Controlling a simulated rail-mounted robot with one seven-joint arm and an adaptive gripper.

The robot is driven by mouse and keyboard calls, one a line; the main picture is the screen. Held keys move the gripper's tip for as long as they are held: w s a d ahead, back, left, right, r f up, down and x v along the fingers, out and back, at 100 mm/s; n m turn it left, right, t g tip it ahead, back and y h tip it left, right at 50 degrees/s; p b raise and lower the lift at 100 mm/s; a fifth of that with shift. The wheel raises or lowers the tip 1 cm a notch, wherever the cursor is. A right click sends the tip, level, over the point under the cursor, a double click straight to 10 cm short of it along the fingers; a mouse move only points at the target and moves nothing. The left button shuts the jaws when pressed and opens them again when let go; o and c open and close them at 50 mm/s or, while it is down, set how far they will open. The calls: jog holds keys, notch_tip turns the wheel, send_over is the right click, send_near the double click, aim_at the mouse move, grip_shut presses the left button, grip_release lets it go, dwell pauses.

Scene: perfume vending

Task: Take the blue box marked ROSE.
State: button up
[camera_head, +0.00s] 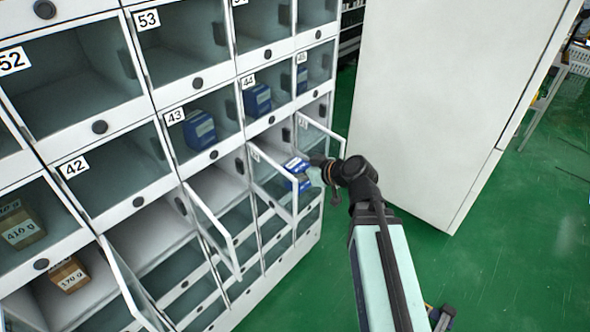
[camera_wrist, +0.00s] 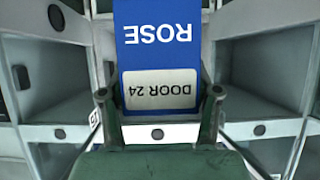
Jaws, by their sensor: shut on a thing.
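The blue box marked ROSE (camera_wrist: 157,32) fills the upper middle of the wrist view. Its lettering is upside down there, with a white label reading DOOR 24. My gripper (camera_wrist: 160,94) has one finger on each side of the box and is shut on it. In the head view the blue box (camera_head: 297,166) is small and partly hidden, at the front of an open compartment in the row below doors 43 and 44. My gripper (camera_head: 318,164) reaches it from the right.
Open glass doors (camera_head: 215,233) stick out from the lower row, one close beside the box. Other blue boxes sit behind doors 43 (camera_head: 200,130) and 44 (camera_head: 257,100). Brown boxes (camera_head: 68,275) are at lower left.

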jog(key=shift+d+f+b, duration=0.1)
jog(key=shift+f+b, duration=0.15)
jog(key=shift+b, duration=0.7)
jog(key=shift+d+b, duration=0.15)
jog(key=shift+b, duration=1.1)
jog(key=shift+s+d+b, duration=0.15)
jog(key=shift+b, duration=0.95)
jog(key=shift+s+d+b, duration=0.2)
jog(key=shift+b, duration=0.95)
jog(key=s+b, duration=0.1)
jog(key=b, duration=0.3)
jog(key=shift+d, duration=0.3)
jog(key=s+d+b, duration=0.9)
jog(key=s+b, duration=0.1)
jog(key=shift+d+r, duration=0.25)
jog(key=shift+d, duration=0.05)
jog(key=shift+w, duration=0.1)
